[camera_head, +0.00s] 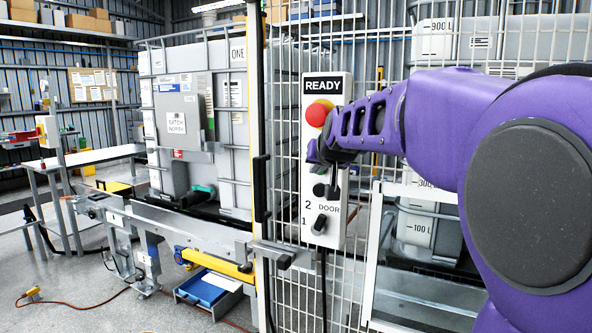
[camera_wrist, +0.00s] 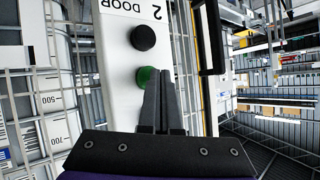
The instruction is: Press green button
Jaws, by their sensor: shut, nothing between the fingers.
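The white control panel (camera_head: 340,88) hangs on the mesh fence, with a READY sign on top and a red mushroom button (camera_head: 318,113) below it. The green button (camera_wrist: 143,78) shows in the wrist view, where the panel is upside down; in the head view my gripper hides it. A black button (camera_wrist: 143,38) sits beside the green one, towards the DOOR label. My gripper (camera_head: 333,192) is in front of the panel, shut and empty. In the wrist view its fingertips (camera_wrist: 161,72) overlap the green button's right edge; I cannot tell whether they touch.
A black rotary switch (camera_head: 319,223) is low on the panel. The mesh fence (camera_head: 288,150) surrounds the panel. A yellow-edged post with a black handle (camera_head: 261,188) stands just left of it. A large caged tank (camera_head: 230,110) stands behind on the left.

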